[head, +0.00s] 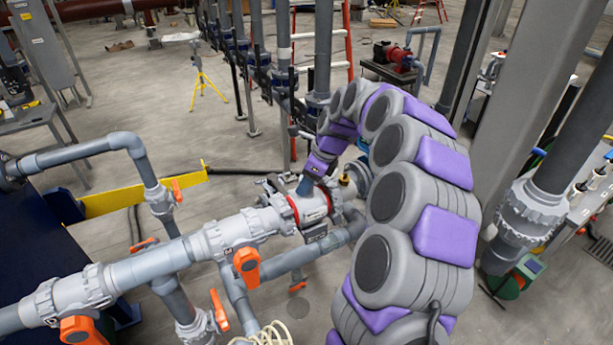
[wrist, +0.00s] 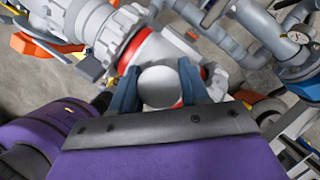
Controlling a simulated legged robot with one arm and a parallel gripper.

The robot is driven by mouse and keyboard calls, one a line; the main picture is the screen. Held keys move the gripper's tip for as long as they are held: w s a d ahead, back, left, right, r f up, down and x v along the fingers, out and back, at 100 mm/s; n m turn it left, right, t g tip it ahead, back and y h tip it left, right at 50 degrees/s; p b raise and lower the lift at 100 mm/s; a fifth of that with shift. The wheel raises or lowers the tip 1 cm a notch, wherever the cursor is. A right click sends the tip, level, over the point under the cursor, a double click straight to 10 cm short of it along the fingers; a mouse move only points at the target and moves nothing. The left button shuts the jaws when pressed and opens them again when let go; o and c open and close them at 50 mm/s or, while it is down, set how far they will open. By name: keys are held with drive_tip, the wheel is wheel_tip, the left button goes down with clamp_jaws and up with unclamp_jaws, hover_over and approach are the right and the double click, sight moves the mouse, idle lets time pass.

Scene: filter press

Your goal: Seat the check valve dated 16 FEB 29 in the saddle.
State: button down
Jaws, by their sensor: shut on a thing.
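A light grey check valve (head: 312,208) with red rings is between the pipe ends in the middle of the head view, roughly in line with the grey pipe. A small label shows on its side, but the date is too small to read. My gripper (head: 306,184) reaches it from above. In the wrist view, the blue fingers of my gripper (wrist: 157,88) are shut on the valve's round pale top (wrist: 160,87). The red rings show beside and behind the fingers. The saddle is mostly hidden, so I cannot tell whether the valve rests fully in it.
Grey pipe (head: 150,265) with orange-handled valves (head: 246,265) runs to the left. A lower grey pipe (head: 330,243) passes under the valve. A thick grey column (head: 515,100) stands at the right. A yellow beam (head: 140,195) lies at left. Open floor shows behind.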

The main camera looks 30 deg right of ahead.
drive_tip(key=shift+a, duration=0.1)
drive_tip(key=shift+c, duration=2.4)
unclamp_jaws()
drive_tip(key=shift+s, duration=0.1)
drive_tip(key=b+v, duration=0.1)
drive_tip(key=v, duration=1.6)
drive_tip(key=s+a+f+n+g+h+b, duration=0.1)
drive_tip(key=s+a+f+n+g+b, duration=0.1)
drive_tip(key=s+a+f+n+b, duration=0.6)
drive_tip(key=s+a+f+n+g+b, duration=0.1)
drive_tip(key=s+a+f+n+b, duration=0.1)
drive_tip(key=s+a+f+n, duration=0.7)
drive_tip(key=s+a+f+n+g+h+b, duration=0.1)
drive_tip(key=s+f+n+b, duration=0.3)
drive_tip(key=s+f, duration=0.4)
drive_tip(key=s+a+f+n+g+h+b, duration=0.1)
drive_tip(key=s+a+f+n+b, duration=0.2)
drive_tip(key=s+f, duration=0.6)
drive_tip(key=s+n+b, duration=0.1)
drive_tip(key=n, duration=0.1)
drive_tip(key=shift+a+n, duration=0.2)
drive_tip(key=shift+n, duration=0.1)
